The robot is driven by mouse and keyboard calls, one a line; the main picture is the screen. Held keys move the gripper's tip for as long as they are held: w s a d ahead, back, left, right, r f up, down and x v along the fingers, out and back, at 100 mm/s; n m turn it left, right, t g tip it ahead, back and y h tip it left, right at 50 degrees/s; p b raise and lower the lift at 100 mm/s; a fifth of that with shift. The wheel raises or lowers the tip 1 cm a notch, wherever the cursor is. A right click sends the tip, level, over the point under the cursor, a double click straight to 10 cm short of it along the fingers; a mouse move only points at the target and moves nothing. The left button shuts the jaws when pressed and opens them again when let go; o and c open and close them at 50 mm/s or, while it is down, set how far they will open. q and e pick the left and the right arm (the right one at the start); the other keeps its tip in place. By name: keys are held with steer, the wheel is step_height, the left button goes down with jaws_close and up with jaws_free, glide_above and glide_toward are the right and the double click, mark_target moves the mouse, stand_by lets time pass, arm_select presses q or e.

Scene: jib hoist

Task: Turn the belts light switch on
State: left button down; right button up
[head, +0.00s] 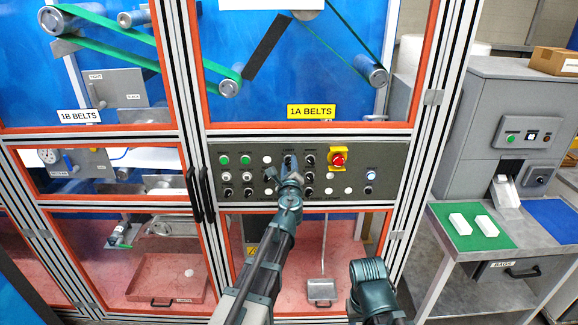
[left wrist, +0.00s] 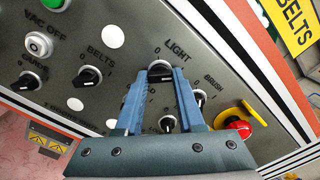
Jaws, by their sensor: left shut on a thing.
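The black LIGHT switch knob (left wrist: 161,73) is on the grey control panel (head: 392,150), below the yellow "1A BELTS" sign (head: 311,111). My left gripper (head: 289,165) reaches up to the panel. In the left wrist view the two blue fingers of this gripper (left wrist: 161,78) are shut on the LIGHT knob, one on each side. The marks 0 and I show above the knob; its exact setting is hard to read. In the head view the gripper hides the knob. My right arm shows at the bottom, but its fingers are not visible.
The BELTS knob (left wrist: 88,77) is left of the LIGHT knob, and the BRUSH knob (left wrist: 199,96) is close on the right. A red emergency button (head: 338,158) is further right. A table with green and blue mats (head: 555,213) stands at the right.

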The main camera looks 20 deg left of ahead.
stand_by(0.4)
arm_select(q)
steer(key=c, duration=0.5)
jaws_free()
steer(key=shift+s, duration=0.1)
